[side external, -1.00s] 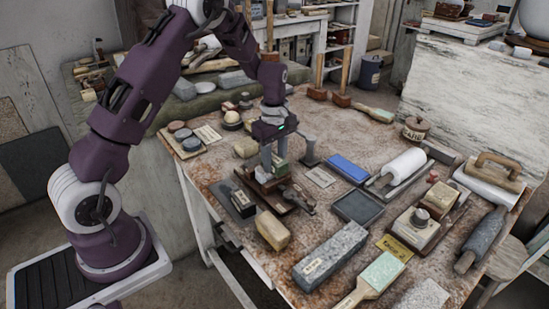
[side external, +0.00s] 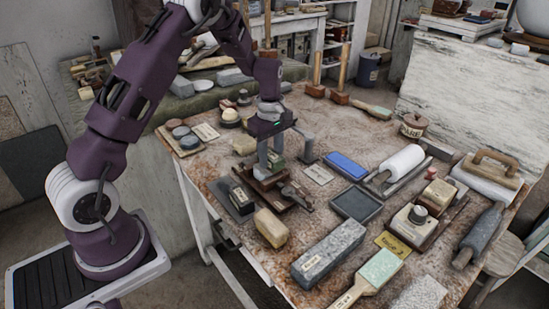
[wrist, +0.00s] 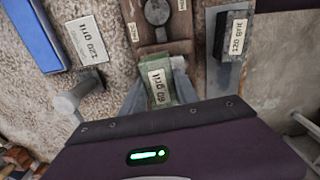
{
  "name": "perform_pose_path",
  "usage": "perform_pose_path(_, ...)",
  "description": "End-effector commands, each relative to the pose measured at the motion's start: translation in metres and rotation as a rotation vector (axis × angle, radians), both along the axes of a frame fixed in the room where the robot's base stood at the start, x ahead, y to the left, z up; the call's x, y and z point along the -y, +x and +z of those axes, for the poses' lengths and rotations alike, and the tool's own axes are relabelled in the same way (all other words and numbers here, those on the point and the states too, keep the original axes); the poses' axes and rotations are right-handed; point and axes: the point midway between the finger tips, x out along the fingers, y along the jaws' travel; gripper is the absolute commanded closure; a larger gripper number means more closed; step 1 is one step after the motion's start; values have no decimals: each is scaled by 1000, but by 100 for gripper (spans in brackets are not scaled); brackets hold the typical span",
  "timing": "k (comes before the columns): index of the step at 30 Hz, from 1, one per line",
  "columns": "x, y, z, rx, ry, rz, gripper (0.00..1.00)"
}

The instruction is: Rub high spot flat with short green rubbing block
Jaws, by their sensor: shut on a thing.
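My gripper (side external: 270,163) points down over the left part of the workbench. It is shut on a short green block (wrist: 160,85), with one finger on each side. The block carries a pale label reading "60 grit". In the side external view the green block (side external: 277,158) shows between the fingers, low over a brown wooden stand (side external: 268,183). I cannot tell whether it touches the stand. In the wrist view the wooden stand (wrist: 160,46) lies just beyond the block and bears a dark round part. I cannot make out a high spot in either view.
A dark block with a grit label (wrist: 235,38) stands close beside the stand. A grey post (wrist: 80,97), a "120 grit" card (wrist: 86,40) and a blue block (wrist: 33,35) are on the other side. A yellowish block (side external: 271,228) and long grey block (side external: 329,252) are nearer the front edge.

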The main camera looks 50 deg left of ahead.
Motion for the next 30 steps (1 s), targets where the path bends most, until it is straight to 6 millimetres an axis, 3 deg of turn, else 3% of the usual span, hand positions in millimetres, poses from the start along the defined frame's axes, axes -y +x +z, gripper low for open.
perform_pose_path(6,-14,-2,-2,-3,2,1,100)
perform_pose_path(25,31,0,0,-6,-2,-2,100)
perform_pose_path(30,25,0,0,-3,-1,2,100)
